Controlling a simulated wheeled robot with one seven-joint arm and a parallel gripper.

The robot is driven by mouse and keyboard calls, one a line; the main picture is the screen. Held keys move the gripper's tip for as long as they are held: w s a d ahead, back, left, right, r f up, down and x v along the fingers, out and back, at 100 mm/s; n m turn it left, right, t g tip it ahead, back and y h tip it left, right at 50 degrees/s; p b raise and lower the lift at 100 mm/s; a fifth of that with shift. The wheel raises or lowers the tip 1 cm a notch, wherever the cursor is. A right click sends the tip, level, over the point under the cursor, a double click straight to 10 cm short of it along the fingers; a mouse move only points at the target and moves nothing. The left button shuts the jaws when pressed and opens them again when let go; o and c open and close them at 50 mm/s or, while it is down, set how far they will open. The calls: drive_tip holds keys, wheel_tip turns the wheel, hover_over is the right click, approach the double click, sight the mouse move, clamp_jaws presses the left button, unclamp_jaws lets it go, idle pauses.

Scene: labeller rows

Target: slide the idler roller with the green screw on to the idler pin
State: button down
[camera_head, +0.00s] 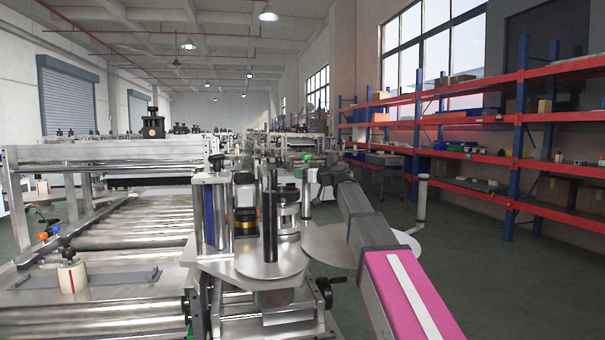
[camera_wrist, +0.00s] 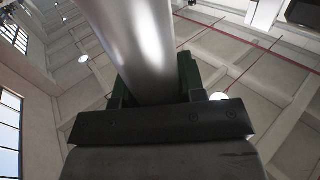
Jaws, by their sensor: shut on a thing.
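My gripper (camera_wrist: 154,85) is shut on a smooth silver cylinder, the roller (camera_wrist: 132,38), which fills the upper middle of the wrist view between dark green fingers. In the head view my gripper (camera_head: 320,180) is at the end of my arm, beside the labeller's upright posts. The roller (camera_head: 305,196) appears there as a narrow upright silver cylinder above the machine's right side.
A dark upright spindle (camera_head: 270,215) stands on a round metal plate (camera_head: 255,265). Silver posts (camera_head: 222,212) stand to its left. A conveyor with rollers (camera_head: 135,225) lies at left. Another upright post (camera_head: 422,200) stands at right. Red and blue shelving (camera_head: 520,130) lines the right wall.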

drive_tip(key=shift+f, duration=0.75)
drive_tip(key=c, duration=0.6)
unclamp_jaws()
drive_tip(key=shift+d, duration=0.1)
drive_tip(key=v, duration=1)
drive_tip(key=shift+s+d, duration=0.25)
